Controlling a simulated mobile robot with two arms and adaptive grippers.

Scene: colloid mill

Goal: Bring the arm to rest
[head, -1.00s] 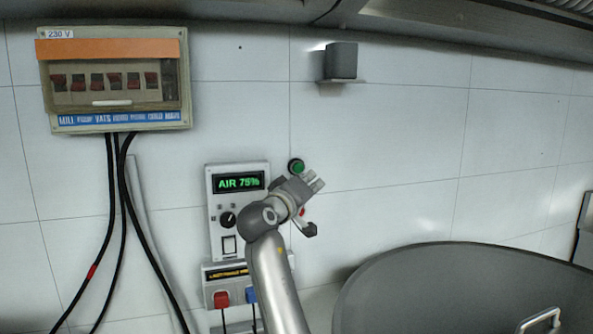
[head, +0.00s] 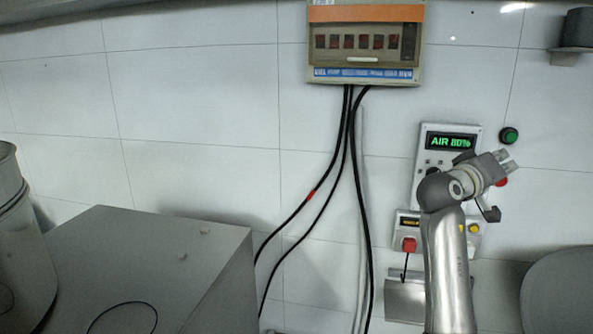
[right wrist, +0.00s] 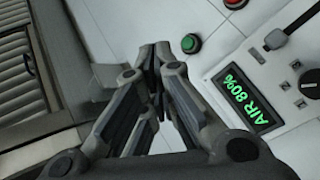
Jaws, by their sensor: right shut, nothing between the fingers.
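My right gripper (head: 503,160) is raised in front of the wall, beside the control panel (head: 432,128) with a green display reading AIR 80%. My right arm rises from the bottom of the head view and hides part of the panel. In the right wrist view the fingers of my right gripper (right wrist: 156,58) are closed together with nothing between them. The panel (right wrist: 255,95) and its display lie to the right there. My left gripper is not in view.
A green button (head: 509,136) and a red button (head: 501,181) are on the wall close to the gripper. A breaker box (head: 364,60) with black cables hangs above. A grey cabinet (head: 165,255) and a pale vessel (head: 22,240) stand at left. A grey rounded thing (head: 560,295) is at lower right.

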